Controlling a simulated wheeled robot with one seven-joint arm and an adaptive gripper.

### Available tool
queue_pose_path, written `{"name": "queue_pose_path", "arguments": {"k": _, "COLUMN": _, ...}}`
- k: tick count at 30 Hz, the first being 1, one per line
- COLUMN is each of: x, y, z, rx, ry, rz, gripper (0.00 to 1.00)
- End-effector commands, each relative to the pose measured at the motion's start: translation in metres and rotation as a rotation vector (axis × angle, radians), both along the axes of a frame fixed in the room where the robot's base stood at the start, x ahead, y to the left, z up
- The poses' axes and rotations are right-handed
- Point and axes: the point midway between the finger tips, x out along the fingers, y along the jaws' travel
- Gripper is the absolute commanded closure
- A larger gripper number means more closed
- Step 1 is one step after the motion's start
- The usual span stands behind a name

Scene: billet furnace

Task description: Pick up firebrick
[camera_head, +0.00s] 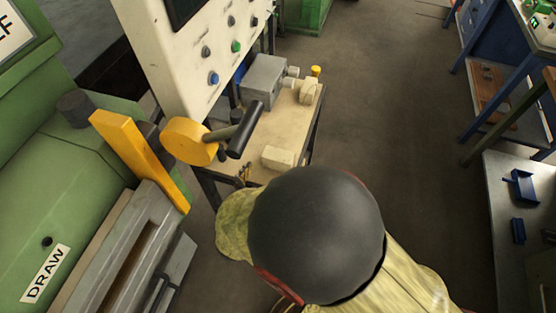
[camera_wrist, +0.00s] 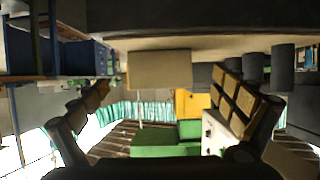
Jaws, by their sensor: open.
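A cream firebrick (camera_head: 283,157) lies near the front edge of the small table (camera_head: 262,118) in the head view. In the wrist view, which looks upside down, a tan block that seems to be this firebrick (camera_wrist: 160,68) sits against the table surface, centred between my fingers. My gripper (camera_wrist: 163,88) is open, with ribbed brown pads on both sides and nothing held between them. The brick looks farther out than the fingertips. In the head view my arm's dark round link hides my gripper.
A grey box (camera_head: 264,82) and a pale fixture (camera_head: 310,90) stand at the table's back. A yellow disc with a black-handled lever (camera_head: 190,141) juts over its left side. The green furnace (camera_head: 60,190) is left. Open floor (camera_head: 400,110) lies right, before blue-framed benches (camera_head: 505,90).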

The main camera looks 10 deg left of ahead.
Motion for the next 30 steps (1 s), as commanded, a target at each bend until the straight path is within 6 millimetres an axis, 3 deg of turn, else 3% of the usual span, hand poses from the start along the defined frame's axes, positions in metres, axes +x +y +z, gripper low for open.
{"name": "queue_pose_path", "arguments": {"k": 11, "x": 0.033, "y": -0.005, "z": -0.013, "rx": -0.002, "ry": -0.005, "rz": -0.007, "gripper": 0.03}}
{"name": "queue_pose_path", "arguments": {"k": 19, "x": 0.068, "y": -0.007, "z": -0.022, "rx": -0.003, "ry": -0.004, "rz": -0.006, "gripper": 0.03}}
{"name": "queue_pose_path", "arguments": {"k": 30, "x": 0.074, "y": -0.006, "z": -0.022, "rx": -0.003, "ry": -0.004, "rz": -0.002, "gripper": 0.06}}
